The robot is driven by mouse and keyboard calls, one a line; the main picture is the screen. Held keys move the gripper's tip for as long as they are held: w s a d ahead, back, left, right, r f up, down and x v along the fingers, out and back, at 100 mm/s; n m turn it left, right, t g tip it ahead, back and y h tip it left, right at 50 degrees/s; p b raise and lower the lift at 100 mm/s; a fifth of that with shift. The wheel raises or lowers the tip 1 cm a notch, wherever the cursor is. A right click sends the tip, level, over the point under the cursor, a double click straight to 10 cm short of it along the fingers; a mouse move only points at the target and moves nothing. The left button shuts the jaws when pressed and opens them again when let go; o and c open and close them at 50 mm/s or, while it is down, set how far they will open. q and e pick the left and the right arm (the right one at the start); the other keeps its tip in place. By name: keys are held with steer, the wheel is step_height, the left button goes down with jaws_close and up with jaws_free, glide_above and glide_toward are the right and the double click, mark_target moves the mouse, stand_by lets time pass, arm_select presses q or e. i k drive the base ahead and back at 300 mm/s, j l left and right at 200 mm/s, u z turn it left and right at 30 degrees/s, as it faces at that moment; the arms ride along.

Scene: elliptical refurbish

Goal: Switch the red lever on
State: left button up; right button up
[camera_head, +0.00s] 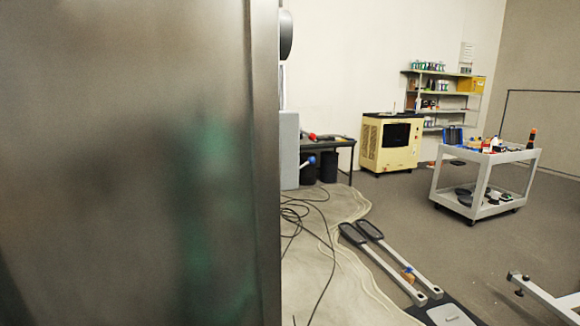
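No red lever shows clearly in the head view. A small red item (313,136) is visible at the left end of a dark table, just right of a grey box (289,150); it is too small to tell what it is. A blue-tipped knob or handle (308,162) sticks out beside the same grey box. A large metal panel (130,160) fills the left half of the view and hides whatever is behind it. Neither of my grippers is in view.
A cream machine (390,145) and wall shelves (442,95) stand at the back. A grey cart (480,160) with tools is at right. Cables (325,240) and long elliptical pedal arms (385,258) lie on the floor. Open floor (420,225) lies between them and the cart.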

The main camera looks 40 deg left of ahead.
mark_target(312, 136)
steer(key=i+l, duration=0.1)
steer(key=i, duration=0.75)
steer(key=i+l, duration=0.15)
steer(key=i, duration=0.7)
steer(key=i+u, duration=0.25)
steer(key=u, duration=0.2)
steer(key=i+u, duration=0.25)
steer(key=u, duration=0.2)
steer(key=i+l+u, duration=0.15)
steer(key=u, duration=0.3)
steer(key=i+l+u, duration=0.2)
steer(key=u, duration=0.25)
steer(key=i+l+u, duration=0.1)
steer(key=u, duration=0.4)
steer(key=i+l+u, duration=0.25)
steer(key=u, duration=0.25)
steer(key=i+l+u, duration=0.2)
steer(key=u, duration=0.3)
steer(key=i+l+u, duration=0.1)
steer(key=l+u, duration=0.65)
steer(key=u, duration=0.2)
steer(key=l+u, duration=0.8)
steer(key=l, duration=0.2)
steer(key=k+l+u, duration=0.1)
steer(key=l+u, duration=0.2)
steer(key=l, duration=0.2)
